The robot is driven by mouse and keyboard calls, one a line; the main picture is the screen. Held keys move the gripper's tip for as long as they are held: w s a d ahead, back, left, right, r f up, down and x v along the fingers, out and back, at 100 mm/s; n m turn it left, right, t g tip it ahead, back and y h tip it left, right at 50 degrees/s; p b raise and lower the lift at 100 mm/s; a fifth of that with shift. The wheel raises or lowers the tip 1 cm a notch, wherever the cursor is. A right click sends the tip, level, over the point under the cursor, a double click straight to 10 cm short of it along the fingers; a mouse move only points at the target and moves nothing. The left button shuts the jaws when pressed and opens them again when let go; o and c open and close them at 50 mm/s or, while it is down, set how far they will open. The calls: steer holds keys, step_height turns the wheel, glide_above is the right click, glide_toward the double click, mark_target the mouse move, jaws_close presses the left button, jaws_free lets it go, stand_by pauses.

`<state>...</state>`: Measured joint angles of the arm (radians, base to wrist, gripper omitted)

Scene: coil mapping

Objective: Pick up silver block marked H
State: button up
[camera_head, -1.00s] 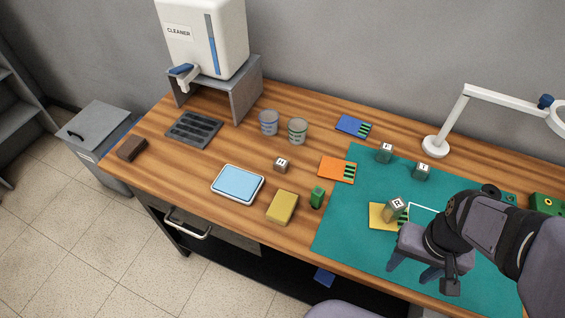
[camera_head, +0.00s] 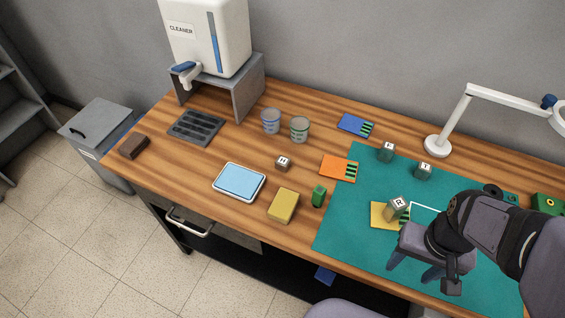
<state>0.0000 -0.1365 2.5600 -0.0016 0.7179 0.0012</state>
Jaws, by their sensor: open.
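A small silver block (camera_head: 283,163) sits on the bare wood left of the green mat. Its mark looks like an H, but it is too small to read surely. Two more silver blocks, the left one (camera_head: 387,151) and the right one (camera_head: 424,171), stand at the back of the mat with marks too small to read. A block marked R (camera_head: 397,207) sits tilted by a yellow card (camera_head: 381,214). My gripper (camera_head: 410,270) is open and empty above the mat's front, in front of the R block and well right of the H-like block.
A green mat (camera_head: 345,235) covers the table's right side. Around the H-like block are two cups (camera_head: 300,129), an orange card (camera_head: 336,166), a blue-topped tray (camera_head: 239,181), a yellow sponge (camera_head: 283,205) and a green object (camera_head: 319,195). A lamp (camera_head: 437,146) stands at the back.

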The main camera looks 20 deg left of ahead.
steer(key=w+a+b, duration=0.3)
steer(key=w+a, duration=0.2)
steer(key=w, duration=0.3)
steer(key=t+b, duration=0.5)
steer(key=b, duration=0.1)
glide_toward(283, 161)
steer(key=w, duration=0.1)
steer(key=shift+m, duration=0.3)
steer(key=shift+s+p+x, duration=0.15)
steer(key=shift+p+x, duration=0.3)
steer(key=shift+x, duration=1.55)
steer(key=shift+s+p+x, duration=0.2)
steer(key=shift+p+x, duration=0.2)
steer(key=shift+x, duration=1.65)
steer(key=shift+f, duration=0.15)
steer(key=shift+c, duration=0.7)
steer(key=c, duration=1)
